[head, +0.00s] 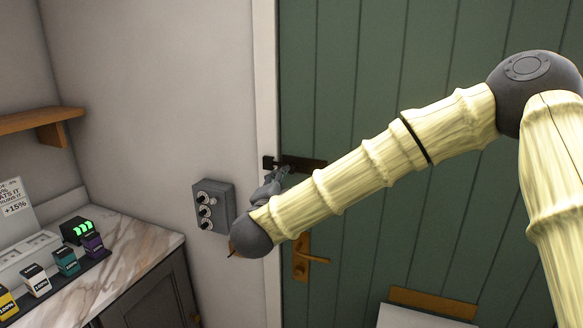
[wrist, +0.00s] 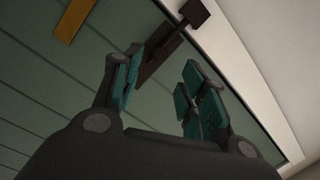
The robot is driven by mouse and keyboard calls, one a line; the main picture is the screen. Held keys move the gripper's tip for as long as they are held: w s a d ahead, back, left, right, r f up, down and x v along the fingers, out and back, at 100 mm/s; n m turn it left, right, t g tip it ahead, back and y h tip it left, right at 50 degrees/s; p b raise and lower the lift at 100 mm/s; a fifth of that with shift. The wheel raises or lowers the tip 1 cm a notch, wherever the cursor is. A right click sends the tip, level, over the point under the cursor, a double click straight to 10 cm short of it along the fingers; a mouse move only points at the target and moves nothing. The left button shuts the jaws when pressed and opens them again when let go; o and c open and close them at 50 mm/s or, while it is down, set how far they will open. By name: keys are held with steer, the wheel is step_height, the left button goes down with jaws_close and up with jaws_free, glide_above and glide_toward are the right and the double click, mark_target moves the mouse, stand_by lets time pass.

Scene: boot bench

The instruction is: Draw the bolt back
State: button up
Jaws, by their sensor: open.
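The dark bolt (head: 311,164) is mounted on the green door (head: 360,60) near its left edge, and its left end reaches a dark block on the white frame. In the wrist view the bolt (wrist: 157,55) runs up to that block (wrist: 194,13), beyond my fingertips. My gripper (head: 280,174) is at the bolt, partly hidden behind my own arm in the head view. In the wrist view my gripper (wrist: 160,72) is open, with its teal-padded fingers apart and the bolt seen between and past them. I cannot tell whether they touch it.
A brass door handle (head: 303,260) sits below the bolt. A grey box with round knobs (head: 213,206) is on the wall to the left. A marble counter (head: 140,245) with small boxes (head: 67,262) and a wooden shelf (head: 35,120) stand further left.

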mark_target(292, 171)
steer(key=p+x, duration=0.3)
steer(key=x, duration=0.6)
steer(key=shift+p, duration=0.4)
jaws_close()
